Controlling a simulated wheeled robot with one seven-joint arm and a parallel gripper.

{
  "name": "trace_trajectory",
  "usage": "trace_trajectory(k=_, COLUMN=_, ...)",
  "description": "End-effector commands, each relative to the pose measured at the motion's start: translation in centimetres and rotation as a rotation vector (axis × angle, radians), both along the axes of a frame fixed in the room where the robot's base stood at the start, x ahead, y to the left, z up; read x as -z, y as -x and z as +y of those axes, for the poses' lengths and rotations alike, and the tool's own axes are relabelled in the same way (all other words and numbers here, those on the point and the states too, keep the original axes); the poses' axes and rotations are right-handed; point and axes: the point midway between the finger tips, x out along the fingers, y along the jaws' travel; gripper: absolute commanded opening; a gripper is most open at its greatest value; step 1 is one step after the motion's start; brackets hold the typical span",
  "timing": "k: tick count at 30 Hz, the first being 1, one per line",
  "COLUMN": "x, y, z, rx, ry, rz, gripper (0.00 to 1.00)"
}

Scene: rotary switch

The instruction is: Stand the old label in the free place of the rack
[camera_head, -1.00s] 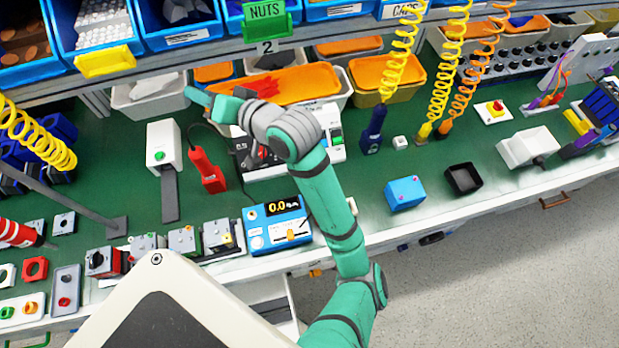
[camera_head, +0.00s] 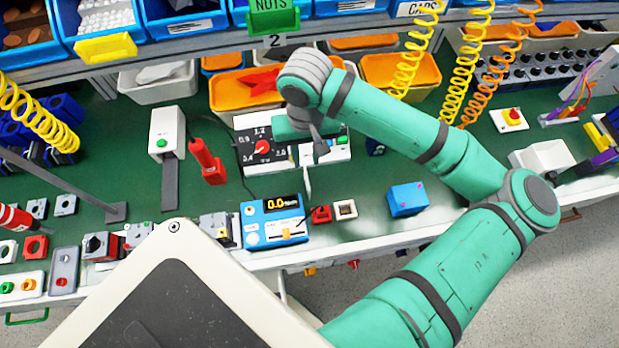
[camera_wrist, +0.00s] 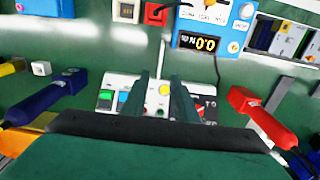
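My gripper (camera_head: 318,150) hangs over the white panel (camera_head: 252,153) with the red rotary dial, at its right part. In the wrist view its two fingers (camera_wrist: 160,80) stand a little apart, with part of the panel (camera_wrist: 120,82) showing between and beside them. A thin pale strip (camera_head: 307,185) stretches below the gripper in the head view. It also shows by the fingertips in the wrist view (camera_wrist: 162,55). I cannot tell whether the fingers hold it or whether it is the label seen edge-on. I cannot make out the rack or its free place.
A blue device (camera_head: 274,222) reading 0.0 stands in front of the panel. Beside it are a small red block (camera_head: 321,214) and a white block (camera_head: 345,209). Bins (camera_head: 246,90) line the back.

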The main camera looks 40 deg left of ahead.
Motion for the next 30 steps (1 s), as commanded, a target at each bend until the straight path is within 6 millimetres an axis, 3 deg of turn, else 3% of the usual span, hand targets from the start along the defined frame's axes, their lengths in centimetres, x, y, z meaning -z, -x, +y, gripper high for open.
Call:
trace_trajectory(k=9, x=4.2, y=0.0, z=-0.1, rx=-0.001, ry=0.01, rz=-0.001, gripper=0.27)
trace_trajectory(k=17, x=6.0, y=0.0, z=-0.1, rx=-0.001, ry=0.009, rz=-0.001, gripper=0.27)
trace_trajectory(k=25, x=9.6, y=0.0, z=-0.1, rx=0.0, ry=0.008, rz=-0.001, gripper=0.27)
trace_trajectory(k=30, x=10.6, y=0.0, z=-0.1, rx=0.0, ry=0.007, rz=-0.001, gripper=0.27)
